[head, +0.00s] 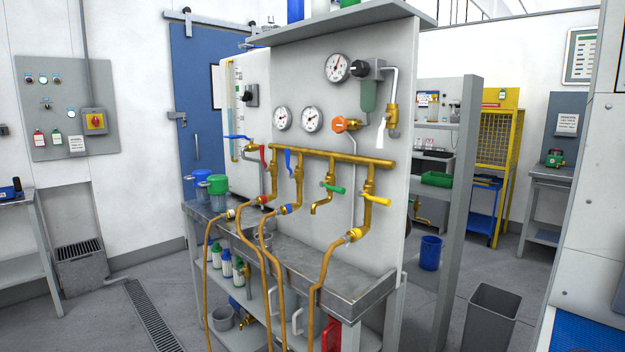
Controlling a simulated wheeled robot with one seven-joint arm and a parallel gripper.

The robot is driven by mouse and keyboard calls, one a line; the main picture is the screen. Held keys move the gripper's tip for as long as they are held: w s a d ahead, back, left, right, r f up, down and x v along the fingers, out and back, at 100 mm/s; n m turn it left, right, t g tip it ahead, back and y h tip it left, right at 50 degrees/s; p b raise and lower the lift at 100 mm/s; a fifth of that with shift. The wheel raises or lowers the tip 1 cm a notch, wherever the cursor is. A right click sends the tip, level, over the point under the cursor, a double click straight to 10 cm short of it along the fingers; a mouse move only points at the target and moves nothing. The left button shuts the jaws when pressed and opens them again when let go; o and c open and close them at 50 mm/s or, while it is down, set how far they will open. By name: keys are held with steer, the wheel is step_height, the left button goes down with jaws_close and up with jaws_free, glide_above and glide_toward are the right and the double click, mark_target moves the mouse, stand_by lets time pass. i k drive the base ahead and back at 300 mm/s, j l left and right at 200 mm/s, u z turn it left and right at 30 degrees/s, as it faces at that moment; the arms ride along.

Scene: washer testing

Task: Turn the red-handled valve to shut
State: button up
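The red-handled valve has a red lever (263,159) that hangs roughly upright, in line with its brass drop pipe, at the left end of the brass manifold (330,156) on the grey panel. Below it, the outlet has a red collar (264,199) and a hose. To its right, a blue lever (288,162) is also near upright. A green lever (335,189) and a yellow lever (377,199) stick out roughly level across their pipes. My gripper is not in view.
A metal bench (310,275) stands under the panel, and orange-brown hoses (318,285) hang over its front. Another blue lever (238,137) and lidded jars (217,184) are to the left. A grey bin (491,315) stands at right. Floor at front left is mostly clear.

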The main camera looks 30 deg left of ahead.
mark_target(262, 146)
steer(key=i+j, duration=0.15)
steer(key=j, duration=0.2)
steer(key=i+j, duration=0.1)
steer(key=j, duration=0.3)
steer(key=i+j, duration=0.15)
steer(key=j, duration=0.2)
steer(key=i+j, duration=0.1)
steer(key=j, duration=0.25)
steer(key=i+j, duration=0.15)
steer(key=j, duration=0.2)
steer(key=i+j, duration=0.15)
steer(key=j, duration=0.25)
steer(key=i+j, duration=0.1)
steer(key=j, duration=0.25)
